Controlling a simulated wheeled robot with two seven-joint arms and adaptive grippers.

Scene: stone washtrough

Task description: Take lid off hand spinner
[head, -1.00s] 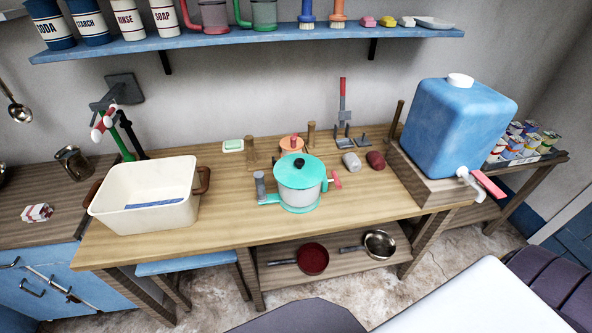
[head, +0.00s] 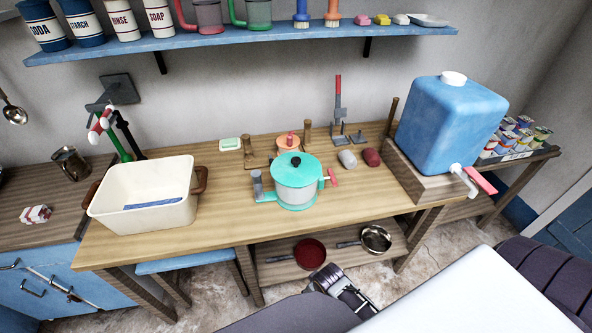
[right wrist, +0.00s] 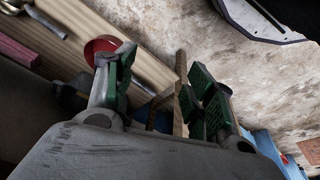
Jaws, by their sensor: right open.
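The hand spinner (head: 297,191) stands upright on the wooden bench in the head view, a pale drum on a teal base. Its teal lid (head: 281,169) with a black knob sits on top. A red-handled crank sticks out at its right side. My right gripper (right wrist: 165,88) is open and empty in the right wrist view. In the head view its metal parts (head: 342,290) show at the bottom, in front of the bench and well below the lid. The spinner is not visible in the right wrist view. My left gripper is in neither view.
A cream basin (head: 145,215) stands left on the bench, a blue water container (head: 450,128) right. A red pan (head: 309,253) and a steel pan (head: 376,239) lie on the lower shelf. The bench front is clear.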

